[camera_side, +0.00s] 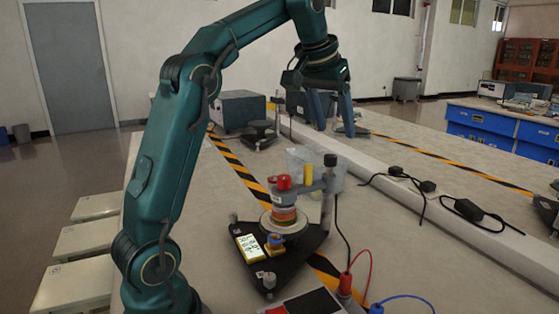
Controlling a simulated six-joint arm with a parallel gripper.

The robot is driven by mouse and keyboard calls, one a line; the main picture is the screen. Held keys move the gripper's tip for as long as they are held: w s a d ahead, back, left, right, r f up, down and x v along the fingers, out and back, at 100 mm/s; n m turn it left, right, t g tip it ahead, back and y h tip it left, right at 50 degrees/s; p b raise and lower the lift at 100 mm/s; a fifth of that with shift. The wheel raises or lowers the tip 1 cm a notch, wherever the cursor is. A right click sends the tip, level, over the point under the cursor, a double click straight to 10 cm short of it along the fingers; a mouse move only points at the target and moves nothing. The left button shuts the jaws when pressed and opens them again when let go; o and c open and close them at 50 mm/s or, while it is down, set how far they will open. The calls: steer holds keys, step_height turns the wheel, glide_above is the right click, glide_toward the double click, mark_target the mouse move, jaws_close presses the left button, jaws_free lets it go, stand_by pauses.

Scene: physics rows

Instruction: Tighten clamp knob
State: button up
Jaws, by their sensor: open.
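My gripper (335,130) is open and empty, its two dark fingers pointing down. In the picture it is above and a little right of a physics apparatus on a black three-footed base (306,245). The apparatus has a stack of coloured discs (284,222) with a red knob (284,182) on top. A grey post (328,200) at its right carries a black knob (330,160), and a yellow cylinder (308,173) stands beside it. I cannot tell which of these is the clamp knob. The fingers appear apart from the apparatus.
Red and blue leads (405,298) lie at the front right. Black adapters (468,209) and cables lie on a pale raised strip. A grey box (238,110) and another dark-based device (259,135) stand behind.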

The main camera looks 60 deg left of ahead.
steer(key=s+d+m, duration=0.2)
steer(key=s+d, duration=0.3)
steer(key=s+d+f+m, duration=0.1)
steer(key=s+f+m, duration=0.1)
steer(key=s+f, duration=0.5)
steer(key=s+d+f+m, duration=0.2)
steer(key=s+f+m, duration=0.1)
steer(key=s+f, duration=0.4)
steer(key=shift+s+d+g+y, duration=0.3)
steer(key=shift+s+y, duration=0.1)
steer(key=shift+s, duration=0.3)
